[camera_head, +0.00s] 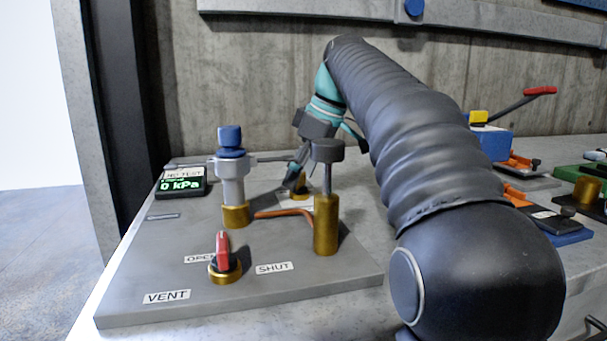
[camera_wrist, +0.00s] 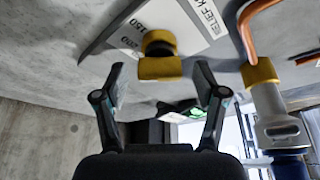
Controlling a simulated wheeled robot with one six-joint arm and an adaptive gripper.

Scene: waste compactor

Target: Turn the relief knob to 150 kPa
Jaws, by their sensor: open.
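The relief knob (camera_wrist: 159,58) shows in the wrist view as a dark knob with a brass-coloured part, beside a white label plate (camera_wrist: 190,22) marked 150 and 200. My gripper (camera_wrist: 160,78) is open and empty, its fingers on either side of the knob in the picture, with no contact seen. In the head view my gripper (camera_head: 291,183) is low at the back of the grey panel, by the knob's brass part (camera_head: 301,190), and hides part of it. The knob's pointer cannot be read. The display (camera_head: 181,184) reads 0 kPa.
A blue-capped fitting (camera_head: 231,150) and a tall dark-topped brass post (camera_head: 327,205) stand near my gripper. A copper pipe (camera_head: 283,213) runs between them. A red-handled vent valve (camera_head: 223,255) is in front. Other coloured devices (camera_head: 492,145) lie to the right.

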